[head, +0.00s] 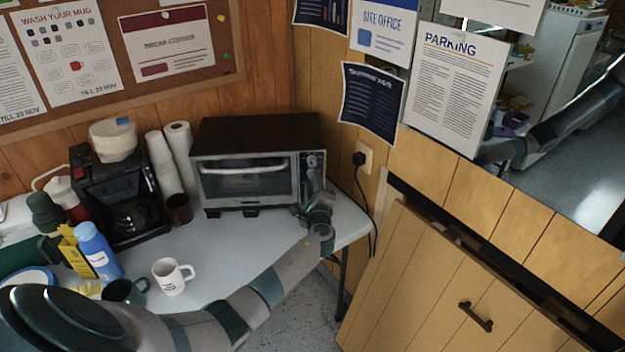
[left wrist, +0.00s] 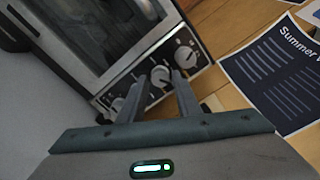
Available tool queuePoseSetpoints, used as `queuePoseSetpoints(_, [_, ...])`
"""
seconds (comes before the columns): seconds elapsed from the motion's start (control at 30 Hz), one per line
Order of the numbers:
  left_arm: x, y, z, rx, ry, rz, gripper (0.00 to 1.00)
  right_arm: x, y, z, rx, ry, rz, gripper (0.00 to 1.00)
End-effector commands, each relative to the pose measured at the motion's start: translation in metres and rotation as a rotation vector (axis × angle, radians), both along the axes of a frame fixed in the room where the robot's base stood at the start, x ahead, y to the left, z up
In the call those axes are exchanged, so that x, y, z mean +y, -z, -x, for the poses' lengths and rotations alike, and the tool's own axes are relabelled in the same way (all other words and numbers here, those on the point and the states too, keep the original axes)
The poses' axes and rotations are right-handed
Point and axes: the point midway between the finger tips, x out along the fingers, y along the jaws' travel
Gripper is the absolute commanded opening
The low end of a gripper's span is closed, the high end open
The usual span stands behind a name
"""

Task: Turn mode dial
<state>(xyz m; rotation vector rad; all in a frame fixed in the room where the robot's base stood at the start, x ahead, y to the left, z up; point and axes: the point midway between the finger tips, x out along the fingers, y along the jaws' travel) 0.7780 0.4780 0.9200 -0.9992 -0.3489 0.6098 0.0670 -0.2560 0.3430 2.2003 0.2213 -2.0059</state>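The toaster oven (head: 258,135) stands on the table against the wood wall, its control panel on the right side of its front. In the left wrist view the panel carries three round dials: an upper one (left wrist: 186,57), a middle one (left wrist: 160,76) and a lower one (left wrist: 118,105). My left gripper (head: 315,197) is at the panel. Its fingers (left wrist: 161,82) are apart, with the middle dial between their tips. I cannot tell whether they touch it. In the head view the gripper hides the lower panel. My right gripper is not seen for certain.
The coffee maker (head: 120,195), stacked cups (head: 163,165), a white mug (head: 173,276) and a blue bottle (head: 98,250) stand left of the oven. A cord runs to the wall socket (head: 364,158) on its right. Bare table lies before the oven.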

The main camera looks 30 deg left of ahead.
Motion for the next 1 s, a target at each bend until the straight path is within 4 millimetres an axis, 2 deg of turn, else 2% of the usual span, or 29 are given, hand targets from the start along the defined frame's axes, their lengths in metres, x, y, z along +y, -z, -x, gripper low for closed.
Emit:
queuePoseSetpoints(0.2, [0.0074, -0.0001, -0.0089, 0.0, -0.001, -0.001, 0.3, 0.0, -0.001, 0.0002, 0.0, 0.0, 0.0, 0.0])
queuePoseSetpoints(0.5, [0.0079, 0.0001, -0.0095, 0.0, 0.0, 0.0, 0.3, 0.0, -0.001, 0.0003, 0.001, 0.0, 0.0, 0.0])
queuePoseSetpoints(0.53, [0.0079, 0.0001, -0.0096, 0.0, 0.0, 0.0, 0.28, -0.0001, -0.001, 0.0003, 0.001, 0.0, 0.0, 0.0])
queuePoseSetpoints(0.63, [0.0079, 0.0002, -0.0094, 0.001, -0.001, 0.001, 0.04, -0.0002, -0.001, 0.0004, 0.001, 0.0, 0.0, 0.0])
queuePoseSetpoints(0.67, [0.0079, 0.0002, -0.0094, 0.001, -0.001, 0.001, 0.0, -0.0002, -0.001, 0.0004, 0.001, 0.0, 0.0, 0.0])
queuePoseSetpoints(1.0, [0.0079, 0.0006, -0.0093, -0.001, -0.001, 0.003, 0.0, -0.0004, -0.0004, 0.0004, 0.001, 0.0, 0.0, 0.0])
